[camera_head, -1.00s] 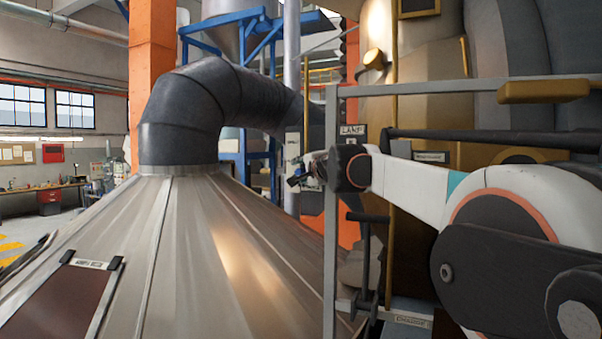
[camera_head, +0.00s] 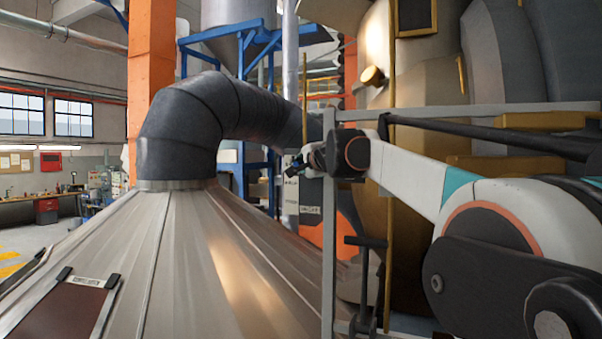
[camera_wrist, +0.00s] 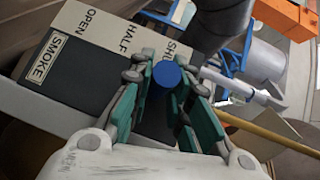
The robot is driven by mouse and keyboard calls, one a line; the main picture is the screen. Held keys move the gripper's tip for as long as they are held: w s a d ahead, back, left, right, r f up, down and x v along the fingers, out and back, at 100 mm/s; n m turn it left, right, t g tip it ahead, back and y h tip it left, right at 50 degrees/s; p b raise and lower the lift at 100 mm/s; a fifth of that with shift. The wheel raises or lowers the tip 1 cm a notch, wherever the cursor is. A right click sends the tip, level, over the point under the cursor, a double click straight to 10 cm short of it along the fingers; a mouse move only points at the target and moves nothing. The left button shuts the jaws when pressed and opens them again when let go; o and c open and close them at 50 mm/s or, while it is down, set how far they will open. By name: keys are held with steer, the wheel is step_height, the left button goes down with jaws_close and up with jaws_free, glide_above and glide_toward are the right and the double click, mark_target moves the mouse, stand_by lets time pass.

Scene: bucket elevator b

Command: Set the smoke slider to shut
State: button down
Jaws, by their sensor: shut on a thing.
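The smoke slider has a blue knob (camera_wrist: 167,75) in the wrist view, on a dark panel (camera_wrist: 82,75) marked SMOKE. A pale scale strip (camera_wrist: 125,38) along the panel reads OPEN, HALF and SHUT. The knob stands beside the SHUT end; part of that word is hidden. My gripper (camera_wrist: 164,82) is shut on the knob, one green-padded finger on each side. The fingers hide part of the track. In the head view my gripper (camera_head: 303,162) is at the upper end of the panel, whose small label plate (camera_head: 310,210) shows below it. The knob is hard to make out there.
A grey rail frame (camera_head: 329,250) stands upright close by my arm, with a black T-handle (camera_head: 365,243) beside it. A large sloped metal hood (camera_head: 190,250) with a dark duct (camera_head: 185,125) fills the left and middle.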

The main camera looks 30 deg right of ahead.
steer(key=shift+r, duration=0.25)
steer(key=c, duration=1.5)
jaws_free()
steer(key=shift+s, duration=0.1)
steer(key=shift+s+a+r, duration=0.15)
steer(key=shift+s, duration=1.05)
steer(key=shift+s+a+r, duration=0.15)
steer(key=shift+s+r, duration=0.05)
steer(key=shift+s, duration=1.05)
steer(key=shift+s+a+r, duration=0.15)
steer(key=shift+s, duration=1.05)
